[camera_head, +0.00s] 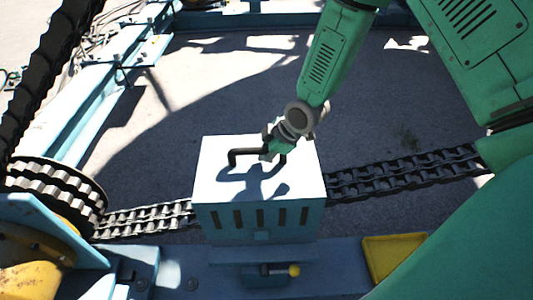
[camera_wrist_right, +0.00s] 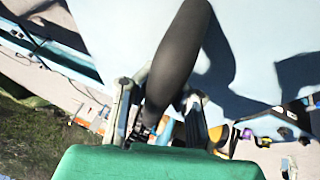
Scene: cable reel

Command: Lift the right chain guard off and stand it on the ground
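The chain guard (camera_head: 258,223) is a pale blue-white box with dark slots in its front. It sits over the chain in the middle of the head view. A black bar handle (camera_head: 245,153) stands on its top. My right gripper (camera_head: 276,149) is at the right part of this handle. In the right wrist view the handle (camera_wrist_right: 183,55) runs between the two fingers of my right gripper (camera_wrist_right: 163,105). Whether the fingers press on it is not clear. The guard looks upright, and its underside is hidden. My left gripper is not in view.
The chain (camera_head: 405,172) runs out on both sides of the guard, to a toothed wheel (camera_head: 58,197) at left. A blue beam with a yellow-knobbed latch (camera_head: 270,271) and a yellow tray (camera_head: 392,256) lie in front. Grey ground (camera_head: 190,95) behind is largely clear.

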